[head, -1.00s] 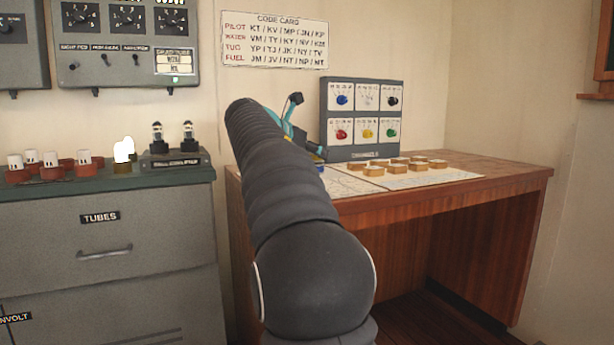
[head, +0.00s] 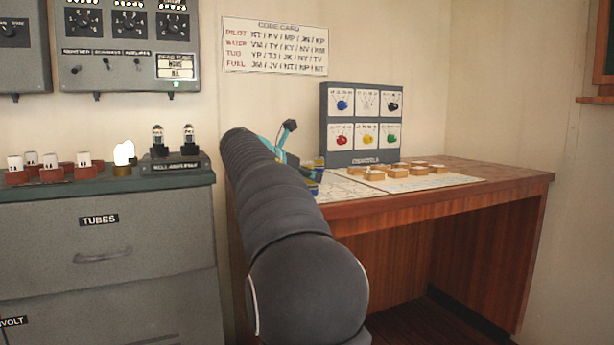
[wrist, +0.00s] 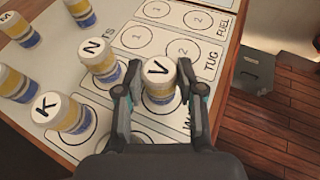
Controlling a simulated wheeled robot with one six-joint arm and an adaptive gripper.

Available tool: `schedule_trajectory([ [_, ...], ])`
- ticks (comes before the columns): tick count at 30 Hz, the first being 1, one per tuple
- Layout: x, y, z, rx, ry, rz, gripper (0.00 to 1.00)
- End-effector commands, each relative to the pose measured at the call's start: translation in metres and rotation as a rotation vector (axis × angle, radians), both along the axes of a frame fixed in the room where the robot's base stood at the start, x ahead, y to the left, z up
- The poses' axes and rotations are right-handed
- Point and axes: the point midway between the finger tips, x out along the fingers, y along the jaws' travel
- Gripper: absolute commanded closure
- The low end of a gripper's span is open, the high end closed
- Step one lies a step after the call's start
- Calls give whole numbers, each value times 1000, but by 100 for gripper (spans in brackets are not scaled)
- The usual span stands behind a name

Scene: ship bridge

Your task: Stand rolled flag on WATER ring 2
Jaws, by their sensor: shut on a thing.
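My gripper (wrist: 157,103) is shut on a rolled flag (wrist: 159,80), a short cylinder with a black V on its pale top and yellow, white and blue bands. The flag looks upright, over the WATER row of the printed ring sheet (wrist: 140,38). The fingers and the flag cover most of that row and its label, so I cannot tell whether the flag touches the sheet or which ring is under it. In the head view my gripper (head: 312,180) is small and partly hidden behind my arm.
Rolled flags K (wrist: 62,113) and N (wrist: 99,57) stand close on the left, with more beyond. The TUG and FUEL rings are bare. The desk (head: 470,170) carries several tan blocks (head: 398,171) and a grey panel (head: 362,122). The desk's edge is close on the right.

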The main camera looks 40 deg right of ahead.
Motion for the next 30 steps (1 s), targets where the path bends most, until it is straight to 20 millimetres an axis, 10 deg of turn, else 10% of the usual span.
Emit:
schedule_trajectory([
  [4,0,0,0,0,0,0,38],
  [16,0,3,5,0,0,1,38],
  [30,-16,80,38,0,0,3,38],
])
